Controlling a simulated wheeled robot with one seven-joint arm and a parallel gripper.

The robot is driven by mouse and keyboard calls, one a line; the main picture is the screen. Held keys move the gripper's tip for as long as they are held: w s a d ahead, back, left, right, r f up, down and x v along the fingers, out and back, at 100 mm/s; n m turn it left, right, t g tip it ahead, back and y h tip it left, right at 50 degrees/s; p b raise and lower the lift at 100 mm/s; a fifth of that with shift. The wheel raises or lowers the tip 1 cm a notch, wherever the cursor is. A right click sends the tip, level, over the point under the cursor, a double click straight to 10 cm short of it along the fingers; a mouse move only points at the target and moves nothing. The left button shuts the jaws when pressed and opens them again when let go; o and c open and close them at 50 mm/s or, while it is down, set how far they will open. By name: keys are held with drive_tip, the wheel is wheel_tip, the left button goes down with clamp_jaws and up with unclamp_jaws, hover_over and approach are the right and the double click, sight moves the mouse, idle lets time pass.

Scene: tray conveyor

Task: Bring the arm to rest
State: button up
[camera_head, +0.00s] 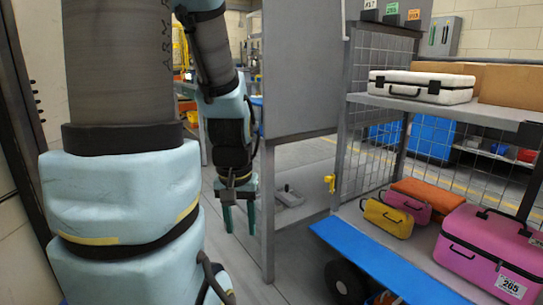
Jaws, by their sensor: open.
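My gripper (238,217) hangs at the end of my arm, left of the middle of the view, with its two green fingers pointing down. The fingers are apart and nothing shows between them. It is close to the left side of a grey metal panel and post. My large arm links fill the left part of the view.
A grey rack (345,150) stands right of my gripper. Its upper shelf holds a white case (422,86) and brown boxes (508,86). Below are a pink case (488,250), a yellow case (387,218) and an orange case (425,193). A blue board (385,262) edges the lower deck.

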wheel_tip(320, 180, up, 20)
drive_tip(key=p, duration=1.8)
drive_tip(key=shift+d, duration=0.1)
